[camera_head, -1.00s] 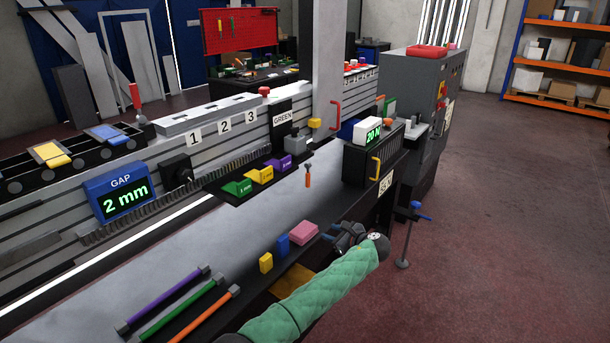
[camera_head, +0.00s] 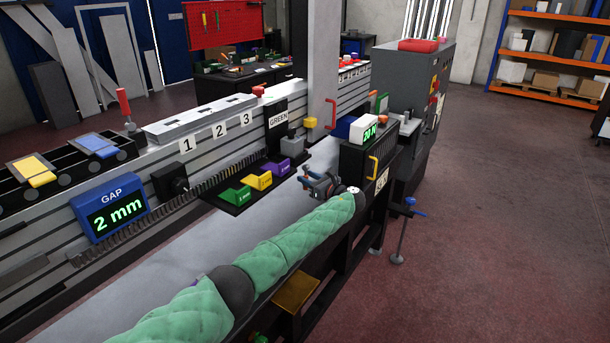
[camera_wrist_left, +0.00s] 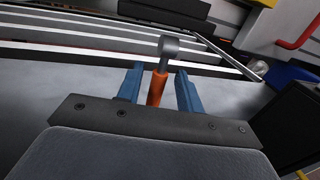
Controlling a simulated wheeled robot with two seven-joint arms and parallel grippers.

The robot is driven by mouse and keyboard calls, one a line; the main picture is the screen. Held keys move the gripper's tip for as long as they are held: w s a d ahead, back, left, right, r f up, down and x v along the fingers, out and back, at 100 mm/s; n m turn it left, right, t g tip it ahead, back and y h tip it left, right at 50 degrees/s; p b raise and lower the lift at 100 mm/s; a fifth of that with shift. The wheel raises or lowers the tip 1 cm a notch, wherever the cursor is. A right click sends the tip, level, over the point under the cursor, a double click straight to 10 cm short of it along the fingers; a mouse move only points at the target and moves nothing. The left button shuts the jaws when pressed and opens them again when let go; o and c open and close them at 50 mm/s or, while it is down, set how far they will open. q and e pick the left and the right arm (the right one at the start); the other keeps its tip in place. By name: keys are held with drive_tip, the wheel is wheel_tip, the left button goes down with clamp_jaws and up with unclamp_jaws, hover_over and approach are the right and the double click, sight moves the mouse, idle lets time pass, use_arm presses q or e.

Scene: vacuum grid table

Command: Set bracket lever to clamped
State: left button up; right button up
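My left gripper (camera_head: 308,180) is over the grey tabletop, near the right end of the colored bins. In the left wrist view its two blue fingers (camera_wrist_left: 159,88) are open, one on each side of an orange handle (camera_wrist_left: 156,90) with a grey cylindrical head (camera_wrist_left: 168,45). Gaps show between handle and fingers. In the head view the gripper hides this handled piece. A red upright lever (camera_head: 124,104) stands on the rail at the left. I cannot tell for certain which of these is the bracket lever. My right gripper is not in view.
The gap display (camera_head: 110,208) reads 2 mm. A post with a red handle (camera_head: 330,114) rises behind.

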use_arm(q)
drive_tip(key=shift+x, duration=0.9)
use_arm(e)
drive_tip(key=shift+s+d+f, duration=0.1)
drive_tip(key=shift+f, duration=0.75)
use_arm(q)
clamp_jaws()
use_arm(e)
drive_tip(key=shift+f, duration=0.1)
